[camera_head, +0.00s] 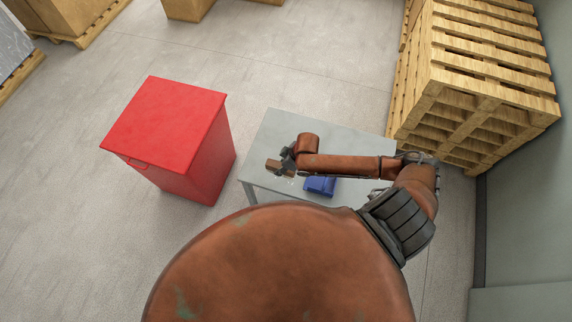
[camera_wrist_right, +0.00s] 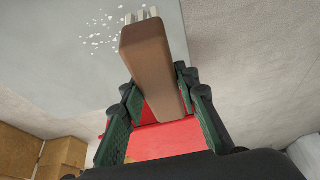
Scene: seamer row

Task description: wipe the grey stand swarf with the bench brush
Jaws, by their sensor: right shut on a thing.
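The grey stand (camera_head: 275,128) is a small light-grey table in the middle of the head view. My right gripper (camera_head: 286,164) is over its left part, shut on the bench brush (camera_head: 272,166), a brown block with pale bristles. In the right wrist view the brush (camera_wrist_right: 150,60) sits between the green-padded fingers of the gripper (camera_wrist_right: 158,88), its bristles at the top edge. White swarf flecks (camera_wrist_right: 97,40) lie scattered on the grey top just left of the bristles. I cannot tell whether the bristles touch the top. My left gripper is not in view.
A blue object (camera_head: 320,186) rests on the stand under my right forearm. A red lidded bin (camera_head: 170,125) stands left of the stand. Stacked wooden pallets (camera_head: 470,85) stand at its right. Open floor (camera_head: 290,50) lies beyond the stand.

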